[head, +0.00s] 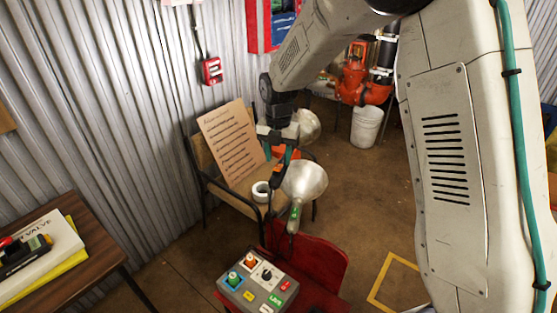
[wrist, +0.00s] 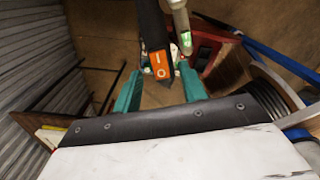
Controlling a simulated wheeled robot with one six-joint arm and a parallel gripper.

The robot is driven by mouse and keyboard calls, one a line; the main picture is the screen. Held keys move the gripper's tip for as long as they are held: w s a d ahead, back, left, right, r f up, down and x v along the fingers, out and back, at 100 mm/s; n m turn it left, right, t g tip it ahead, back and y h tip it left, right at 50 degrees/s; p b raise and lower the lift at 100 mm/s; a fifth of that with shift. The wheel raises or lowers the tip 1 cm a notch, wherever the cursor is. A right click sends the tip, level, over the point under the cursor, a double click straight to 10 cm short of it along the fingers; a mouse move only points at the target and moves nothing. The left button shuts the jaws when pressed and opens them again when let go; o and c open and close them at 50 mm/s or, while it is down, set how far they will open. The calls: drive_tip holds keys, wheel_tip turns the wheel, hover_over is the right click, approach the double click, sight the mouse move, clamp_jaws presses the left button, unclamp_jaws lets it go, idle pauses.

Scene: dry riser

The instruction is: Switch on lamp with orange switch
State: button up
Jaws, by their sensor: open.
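A dark lamp handle (wrist: 152,35) with an orange switch patch (wrist: 161,66) shows in the wrist view, just beyond and roughly between the fingertips. Contact cannot be told. My gripper (wrist: 161,92) is open, its teal fingers apart. In the head view my gripper (head: 279,154) hangs near two silver lamp shades. The rear shade (head: 308,126) is partly hidden behind it. The front shade (head: 304,181) has a grey handle (head: 294,217) with a green switch. That green-switch handle (wrist: 179,22) is right of the dark one in the wrist view.
A grey control box (head: 262,292) with coloured knobs sits on a red chair (head: 322,262). A chair behind holds a printed board (head: 229,143) and a white tape roll (head: 261,191). A wooden table (head: 95,240) stands left. A white bucket (head: 366,127) stands behind under red pipework.

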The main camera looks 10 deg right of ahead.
sight(279, 167)
wheel_tip(279, 167, up, 6)
drive_tip(key=shift+f, duration=0.1)
idle(0.4)
drive_tip(key=s+d+r+m, duration=0.3)
drive_tip(key=s+r+m, duration=0.1)
drive_tip(key=s+m, duration=0.6)
drive_tip(key=s+d+r+m+t, duration=0.1)
drive_tip(key=s+d+r+m, duration=0.2)
drive_tip(key=s+m, duration=0.7)
drive_tip(key=s+d+r+m, duration=0.4)
drive_tip(key=s+m, duration=0.6)
drive_tip(key=s, duration=0.7)
drive_tip(key=shift+s+d+r, duration=0.15)
drive_tip(key=shift+d+r, duration=0.2)
